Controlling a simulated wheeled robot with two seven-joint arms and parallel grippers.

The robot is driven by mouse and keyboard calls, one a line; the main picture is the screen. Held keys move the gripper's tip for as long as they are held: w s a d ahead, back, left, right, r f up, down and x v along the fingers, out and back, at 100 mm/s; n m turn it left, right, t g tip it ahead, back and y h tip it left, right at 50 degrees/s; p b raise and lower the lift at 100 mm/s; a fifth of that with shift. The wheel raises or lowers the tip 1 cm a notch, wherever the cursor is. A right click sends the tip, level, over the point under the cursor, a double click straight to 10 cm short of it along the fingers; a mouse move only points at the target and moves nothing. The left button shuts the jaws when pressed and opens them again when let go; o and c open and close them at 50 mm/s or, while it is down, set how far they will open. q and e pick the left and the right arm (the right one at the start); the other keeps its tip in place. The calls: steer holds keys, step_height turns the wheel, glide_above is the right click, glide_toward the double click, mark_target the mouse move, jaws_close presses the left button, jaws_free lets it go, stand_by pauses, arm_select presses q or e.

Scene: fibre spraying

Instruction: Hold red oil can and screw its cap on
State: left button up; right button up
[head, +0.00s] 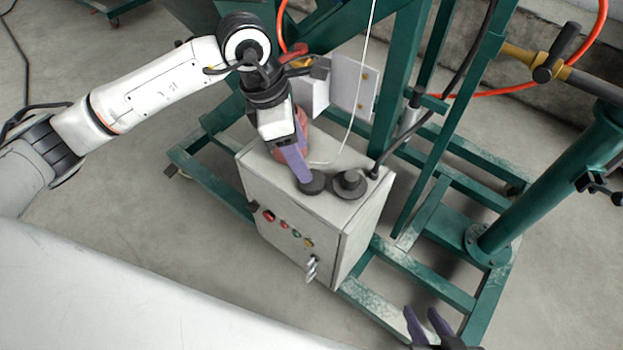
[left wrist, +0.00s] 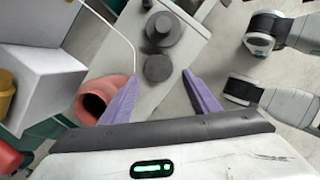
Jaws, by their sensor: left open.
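The red oil can (head: 284,150) stands on the white control box, partly hidden behind my left gripper. In the left wrist view the can (left wrist: 88,91) shows its dark open mouth, beside the outer side of the left finger. A small black round cap (head: 312,185) lies on the box top; it also shows in the left wrist view (left wrist: 158,68). My left gripper (head: 302,174) points down over the box, its purple fingers open. The cap appears between and just beyond the fingertips, not gripped. My right gripper (head: 424,317) is open and empty at the bottom edge.
The white control box (head: 290,205) has buttons on its front. A larger black stepped knob (head: 349,184) stands close beside the cap. A thin white hose, a black cable and green frame posts (head: 434,120) crowd the back and right.

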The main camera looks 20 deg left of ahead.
arm_select(q)
steer(key=shift+x, duration=1.3)
steer(key=x, duration=0.3)
steer(key=b+x, duration=0.1)
steer(key=x, duration=0.1)
steer(key=shift+w+a+f, duration=0.1)
steer(key=shift+a+f, duration=0.1)
steer(key=shift+a, duration=0.05)
steer(key=c, duration=0.8)
step_height(320, 180, up, 10)
steer(key=p, duration=0.1)
